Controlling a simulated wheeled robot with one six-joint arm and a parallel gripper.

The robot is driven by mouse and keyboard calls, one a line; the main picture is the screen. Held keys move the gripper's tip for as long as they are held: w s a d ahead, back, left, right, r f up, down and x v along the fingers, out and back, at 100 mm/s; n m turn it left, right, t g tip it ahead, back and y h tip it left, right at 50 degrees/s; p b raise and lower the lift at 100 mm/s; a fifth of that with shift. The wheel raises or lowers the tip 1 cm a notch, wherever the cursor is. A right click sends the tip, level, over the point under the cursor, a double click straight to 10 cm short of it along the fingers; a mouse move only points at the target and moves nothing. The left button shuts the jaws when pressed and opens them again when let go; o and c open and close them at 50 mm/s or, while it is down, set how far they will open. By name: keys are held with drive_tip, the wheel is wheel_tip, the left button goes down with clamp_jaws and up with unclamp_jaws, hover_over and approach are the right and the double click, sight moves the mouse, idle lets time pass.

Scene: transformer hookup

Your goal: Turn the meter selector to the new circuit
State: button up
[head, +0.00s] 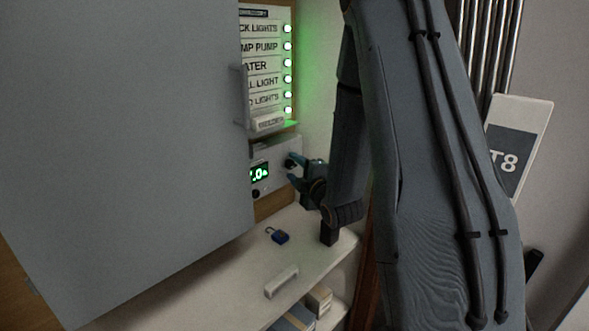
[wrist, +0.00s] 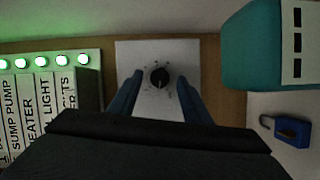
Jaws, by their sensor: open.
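The meter is a light box with a green lit display (head: 259,173) on the back panel, partly hidden by a big grey door. Its selector is a round black knob (wrist: 160,78) on a white plate (wrist: 128,60), with small marks around it. The knob also shows in the head view (head: 291,162). My gripper (head: 298,172) is open with its fingers pointing at the plate. In the wrist view my gripper's two blue fingers (wrist: 160,92) stand to either side of the knob, apart from it. The knob's exact setting is too small to read.
The grey door (head: 130,130) covers the left of the head view. A label panel with several green lights (head: 270,70) is above the meter. A blue padlock (head: 280,236) and a white handle (head: 282,281) are below. A T8 sign (head: 510,160) is at right.

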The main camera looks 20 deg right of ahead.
drive_tip(key=shift+c, duration=0.4)
drive_tip(key=c, duration=1)
drive_tip(key=shift+o, duration=0.2)
drive_tip(key=shift+r+m, duration=0.1)
drive_tip(key=shift+m, duration=0.2)
drive_tip(key=shift+d+r+m+g+y+p, duration=0.1)
drive_tip(key=shift+r+m+g+y+p, duration=0.15)
drive_tip(key=shift+m+g+p, duration=0.65)
drive_tip(key=m+p, duration=0.2)
drive_tip(key=m+g+y+p, duration=0.1)
drive_tip(key=p, duration=0.1)
drive_tip(key=shift+d+r+m, duration=0.15)
drive_tip(key=shift+r+m, duration=0.05)
drive_tip(key=shift+m, duration=0.2)
drive_tip(key=m+y+p, duration=0.1)
drive_tip(key=p, duration=0.1)
drive_tip(key=m+g+y+p, duration=0.1)
drive_tip(key=m+p, duration=0.1)
drive_tip(key=shift+w+d+r, duration=0.1)
drive_tip(key=shift+d, duration=0.1)
drive_tip(key=shift+w+d+m+g+y+p, duration=0.15)
drive_tip(key=shift+m+g+y+p, duration=0.25)
drive_tip(key=shift+m+y+p, duration=0.65)
drive_tip(key=shift+m+h+p, duration=0.25)
drive_tip(key=shift+h+p, duration=0.05)
drive_tip(key=shift+p, duration=0.15)
